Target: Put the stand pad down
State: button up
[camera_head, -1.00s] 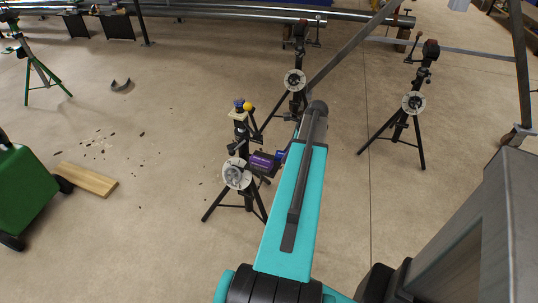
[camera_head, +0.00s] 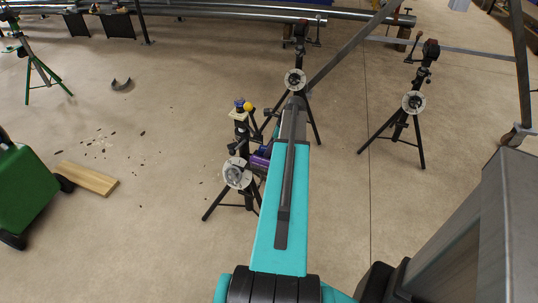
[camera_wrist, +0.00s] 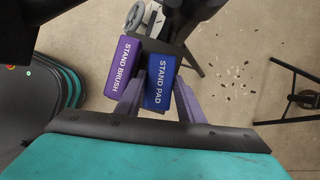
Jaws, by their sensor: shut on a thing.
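The blue block labelled STAND PAD (camera_wrist: 160,82) sits between the two light purple fingers of my gripper (camera_wrist: 160,90), which is shut on it. The purple block labelled STAND BRUSH (camera_wrist: 122,68) is close to the left of the pad in the wrist view; I cannot tell whether they touch. In the head view the purple brush (camera_head: 259,161) shows beside the near tripod stand (camera_head: 237,174), and a bit of blue pad (camera_head: 265,150) shows at the edge of my arm. My gripper is hidden behind the arm there.
Two more tripod stands (camera_head: 295,79) (camera_head: 414,103) stand behind and right. A wooden plank (camera_head: 88,178) and green wheeled box (camera_head: 22,185) are left. Floor between is mostly clear.

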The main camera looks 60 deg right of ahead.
jog(key=shift+f, duration=1.6)
jog(key=shift+f, duration=0.1)
jog(key=o, duration=0.6)
jog(key=shift+o, duration=0.2)
jog(key=v, duration=1.2)
jog(key=shift+w, duration=0.1)
